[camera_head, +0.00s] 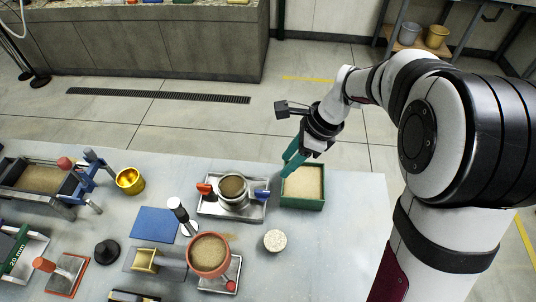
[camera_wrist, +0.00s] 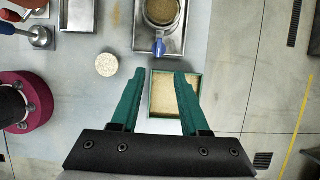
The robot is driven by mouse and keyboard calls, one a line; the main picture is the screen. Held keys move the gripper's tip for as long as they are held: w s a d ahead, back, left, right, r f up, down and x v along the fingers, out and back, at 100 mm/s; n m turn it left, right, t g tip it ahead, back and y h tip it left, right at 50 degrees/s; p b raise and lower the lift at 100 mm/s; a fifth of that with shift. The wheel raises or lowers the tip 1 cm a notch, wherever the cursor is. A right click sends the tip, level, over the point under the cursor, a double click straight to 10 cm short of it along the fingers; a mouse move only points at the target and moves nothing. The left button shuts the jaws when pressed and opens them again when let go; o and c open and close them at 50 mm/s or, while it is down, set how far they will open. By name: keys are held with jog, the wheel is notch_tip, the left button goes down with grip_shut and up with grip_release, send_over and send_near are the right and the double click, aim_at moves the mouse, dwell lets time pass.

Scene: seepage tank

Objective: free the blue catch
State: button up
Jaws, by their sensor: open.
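The blue catch (camera_head: 262,194) sits on the right side of a round metal pot (camera_head: 233,203) filled with brown soil, which stands in a metal tray (camera_head: 222,212). In the wrist view the blue catch (camera_wrist: 159,47) shows just ahead of my fingertips, below the pot's rim, with a gap between. An orange catch (camera_head: 203,189) is on the pot's other side. My gripper (camera_head: 291,168) has green fingers and is over the left part of a green sand box. In the wrist view my gripper (camera_wrist: 160,76) is open, with nothing between its fingertips.
The green sand box (camera_head: 304,204) stands right of the metal tray. A pale round disc (camera_head: 275,240) and a terracotta pot (camera_head: 208,269) are nearer the front. A blue plate (camera_head: 155,224) and a black-and-white handled tool (camera_head: 182,212) lie to the left. The tabletop on the right is clear.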

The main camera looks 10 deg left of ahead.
aim_at(263, 191)
jog(key=x, duration=1.4)
jog(key=shift+f, duration=0.25)
grip_shut()
